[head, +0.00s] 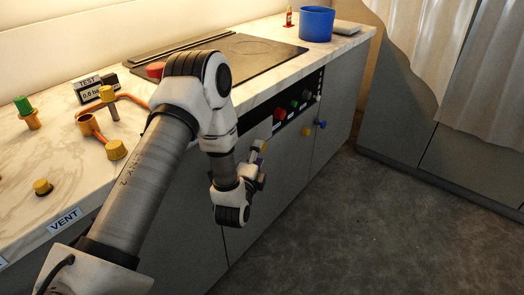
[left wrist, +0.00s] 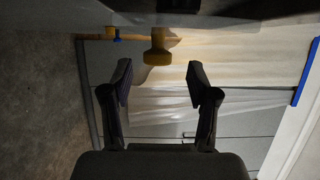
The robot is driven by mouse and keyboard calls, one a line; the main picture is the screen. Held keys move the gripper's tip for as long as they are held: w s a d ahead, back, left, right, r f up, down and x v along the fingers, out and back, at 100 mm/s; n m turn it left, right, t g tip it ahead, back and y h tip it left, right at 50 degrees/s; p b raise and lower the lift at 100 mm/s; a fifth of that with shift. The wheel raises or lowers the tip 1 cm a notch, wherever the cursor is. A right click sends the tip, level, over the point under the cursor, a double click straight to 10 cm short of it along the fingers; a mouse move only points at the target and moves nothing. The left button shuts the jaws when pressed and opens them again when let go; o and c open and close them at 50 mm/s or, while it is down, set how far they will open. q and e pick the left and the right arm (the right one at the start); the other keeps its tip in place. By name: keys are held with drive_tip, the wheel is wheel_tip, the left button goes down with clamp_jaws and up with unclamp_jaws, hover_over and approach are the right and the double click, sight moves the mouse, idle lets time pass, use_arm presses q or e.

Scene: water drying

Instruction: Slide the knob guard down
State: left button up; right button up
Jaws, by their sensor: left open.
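The black control strip (head: 292,108) on the cabinet front carries a red knob (head: 280,114), a green knob (head: 294,105) and a grey knob (head: 307,95). I cannot clearly make out a separate knob guard. A yellow handle (head: 262,146) sticks out below the strip's near end, beside my left wrist. In the left wrist view, my left gripper (left wrist: 160,82) is open and empty. A yellow knob (left wrist: 158,55) shows ahead of the gap between its fingers, apart from both. In the head view my own wrist mostly hides the left gripper. My right gripper is not in view.
A blue handle (head: 322,124) sits farther along the cabinet front. The floor (head: 330,215) in front is clear.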

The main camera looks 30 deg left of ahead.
sight(262, 151)
use_arm(q)
drive_tip(key=x, duration=0.4)
drive_tip(key=shift+w+a+f, duration=0.1)
drive_tip(key=shift+w+f, duration=0.05)
drive_tip(key=shift+w, duration=0.15)
clamp_jaws()
wheel_tip(262, 151, down, 10)
drive_tip(key=b, duration=0.4)
drive_tip(key=shift+b, duration=0.35)
drive_tip(key=shift+s, duration=0.1)
